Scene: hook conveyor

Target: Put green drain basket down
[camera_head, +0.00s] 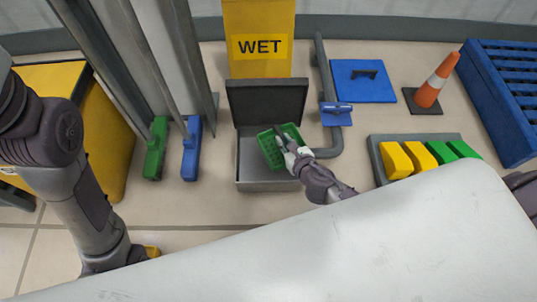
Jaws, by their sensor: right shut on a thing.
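The green drain basket (271,152) is a small perforated basket, tilted, over the open grey box (265,184) in the middle of the view. My right gripper (284,141) reaches in from the lower right and is shut on the basket at its right side. The box's dark lid (267,101) stands raised at the back. I cannot tell whether the basket touches the box.
A yellow WET bin (260,46) stands behind the box. Right of it are a grey pipe (328,100), a blue plate (363,81), an orange cone (436,81), a blue pallet (507,88) and a grey tray (376,160) of yellow and green blocks. Green (156,147) and blue brushes (192,149) stand left.

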